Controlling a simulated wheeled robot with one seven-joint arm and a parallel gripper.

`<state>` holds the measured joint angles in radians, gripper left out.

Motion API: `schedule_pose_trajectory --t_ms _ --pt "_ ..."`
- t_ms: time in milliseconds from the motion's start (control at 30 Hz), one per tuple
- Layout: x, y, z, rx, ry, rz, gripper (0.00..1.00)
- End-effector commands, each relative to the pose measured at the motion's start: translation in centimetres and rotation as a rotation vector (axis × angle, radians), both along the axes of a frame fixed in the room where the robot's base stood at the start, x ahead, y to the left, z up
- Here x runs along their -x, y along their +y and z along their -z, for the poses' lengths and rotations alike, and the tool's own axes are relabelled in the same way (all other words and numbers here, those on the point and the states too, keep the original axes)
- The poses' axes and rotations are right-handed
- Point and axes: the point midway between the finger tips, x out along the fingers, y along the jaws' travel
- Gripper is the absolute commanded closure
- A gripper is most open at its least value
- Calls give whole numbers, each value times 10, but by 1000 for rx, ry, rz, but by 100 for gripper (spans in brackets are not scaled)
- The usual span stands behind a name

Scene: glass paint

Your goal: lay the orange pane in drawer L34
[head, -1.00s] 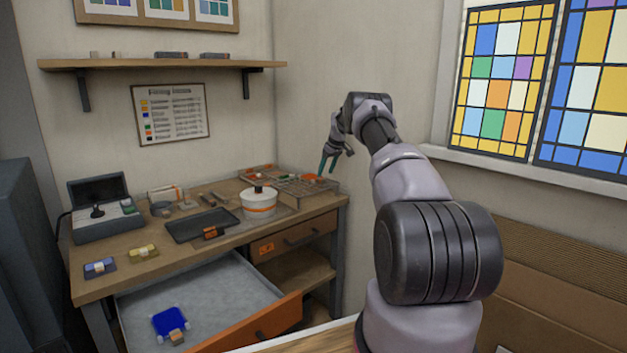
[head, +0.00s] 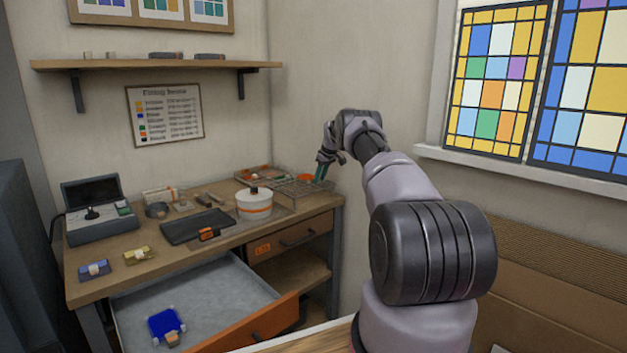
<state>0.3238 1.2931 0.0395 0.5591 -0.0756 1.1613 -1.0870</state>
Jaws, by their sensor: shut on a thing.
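My gripper (head: 320,175), with its teal fingertips, is low at the right end of the wire rack (head: 300,188) on the bench's far corner. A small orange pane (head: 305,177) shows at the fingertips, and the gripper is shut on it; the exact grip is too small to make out. An open drawer (head: 225,290) with an orange front and grey lining is pulled out below the bench; no label on it can be read. A blue pane (head: 163,322) with a small tan block lies in it. A shut drawer (head: 318,232) has an orange label, too small to read.
On the bench (head: 180,255) stand a white pot (head: 254,203) with an orange band, a dark tray (head: 190,227), a grey device (head: 100,222), and blue (head: 94,271) and yellow (head: 139,256) pieces. Much of the open drawer is bare. A wall shelf (head: 160,65) is above.

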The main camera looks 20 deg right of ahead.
Motion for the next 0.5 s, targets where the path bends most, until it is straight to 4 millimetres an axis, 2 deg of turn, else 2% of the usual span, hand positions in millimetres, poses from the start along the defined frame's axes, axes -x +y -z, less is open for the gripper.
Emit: schedule_pose_trajectory --t_ms 167,500 --pt "-1 0 -18 1 -4 0 100" --pt "-1 0 -83 1 -3 0 100"
